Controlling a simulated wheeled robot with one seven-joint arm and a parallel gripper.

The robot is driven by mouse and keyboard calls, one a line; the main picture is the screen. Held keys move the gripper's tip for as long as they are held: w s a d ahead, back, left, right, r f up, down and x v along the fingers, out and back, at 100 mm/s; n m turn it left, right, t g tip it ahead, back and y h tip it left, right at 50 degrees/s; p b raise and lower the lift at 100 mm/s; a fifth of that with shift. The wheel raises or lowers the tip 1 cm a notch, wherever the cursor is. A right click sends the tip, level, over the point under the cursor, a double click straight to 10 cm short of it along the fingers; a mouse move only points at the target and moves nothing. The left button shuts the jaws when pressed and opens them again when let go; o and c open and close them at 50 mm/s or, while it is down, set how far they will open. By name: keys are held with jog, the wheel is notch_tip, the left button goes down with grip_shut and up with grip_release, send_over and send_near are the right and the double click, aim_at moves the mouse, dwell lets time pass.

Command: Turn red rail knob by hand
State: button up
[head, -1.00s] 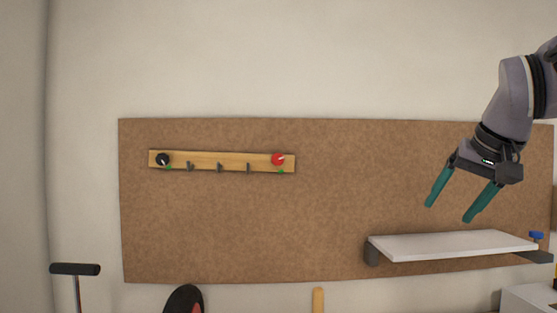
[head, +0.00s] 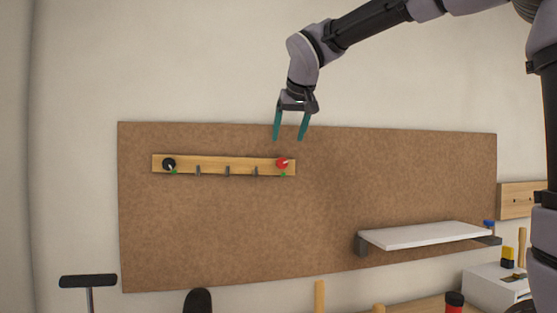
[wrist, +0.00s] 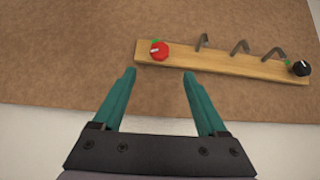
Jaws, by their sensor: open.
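The red knob (head: 282,163) sits at the right end of a wooden rail (head: 213,170) on the brown board. It has a white pointer mark, and a small green mark shows on the rail below it. In the wrist view the red knob (wrist: 159,51) lies ahead of and between the lines of my fingers, apart from both. My gripper (head: 290,138) is open and empty, its teal fingers pointing down above the knob in the head view. It also shows in the wrist view (wrist: 160,75). A black knob (head: 169,164) sits at the rail's left end.
Several metal hooks (head: 228,171) stick out from the rail between the knobs. A white shelf (head: 425,235) juts out at the lower right of the board (head: 240,230). A white box (head: 495,285) and other items stand below it.

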aim_at(282, 160)
jog(key=x, duration=1)
grip_shut()
